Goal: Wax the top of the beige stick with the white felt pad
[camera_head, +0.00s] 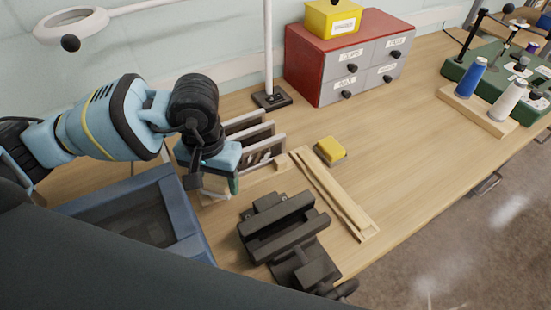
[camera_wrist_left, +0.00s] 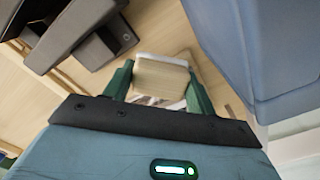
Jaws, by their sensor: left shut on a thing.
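My left gripper (camera_head: 213,187) is at the left of the table, beside the blue bin; its green fingers also show in the left wrist view (camera_wrist_left: 157,90). It is shut on a pale wooden block (camera_wrist_left: 160,78) with a white edge, which looks like the felt pad; in the head view the pad (camera_head: 213,199) is mostly hidden under the gripper. A beige stick (camera_head: 338,193) seems to lie flat among long pale wooden strips right of the gripper, well apart from it. My right gripper is not in view.
A dark vise (camera_head: 283,232) stands between the gripper and the strips. A yellow block (camera_head: 330,150) lies near the strips' far end. A blue bin (camera_head: 184,204) is at left, a slotted rack (camera_head: 252,133) behind, and a red drawer cabinet (camera_head: 308,70) farther back.

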